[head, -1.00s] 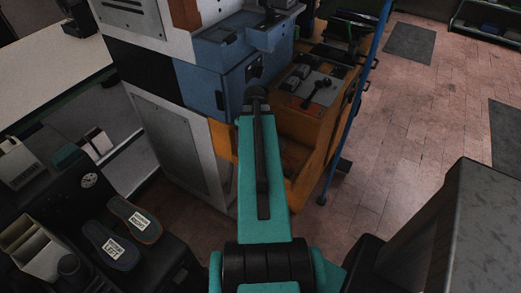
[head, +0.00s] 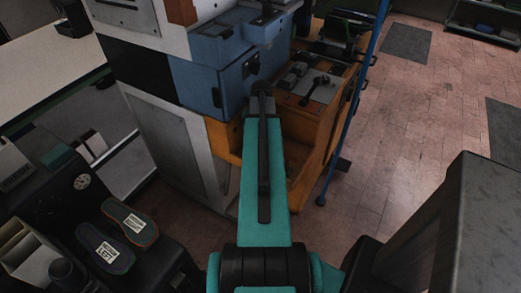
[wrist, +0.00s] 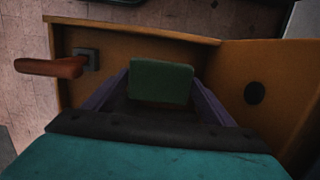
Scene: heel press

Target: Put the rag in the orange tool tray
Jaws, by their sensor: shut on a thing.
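A green piece of cloth, which looks like the rag (wrist: 161,82), sits between the jaws of my gripper (wrist: 160,88) in the wrist view. The jaws are shut on it. Orange walls, which look like those of the orange tool tray (wrist: 235,75), surround it in the wrist view. The rag appears over or inside this space; its height above the floor of it is hard to tell. In the head view my teal arm reaches to the orange part of the machine (head: 322,125), and the arm hides the gripper and the rag.
A red handle (wrist: 50,67) sticks out at the left in the wrist view. A blue box (head: 205,85) and a grey cabinet (head: 175,135) stand left of my arm. A blue post (head: 352,120) stands right. Two insoles (head: 130,222) lie on a dark bench.

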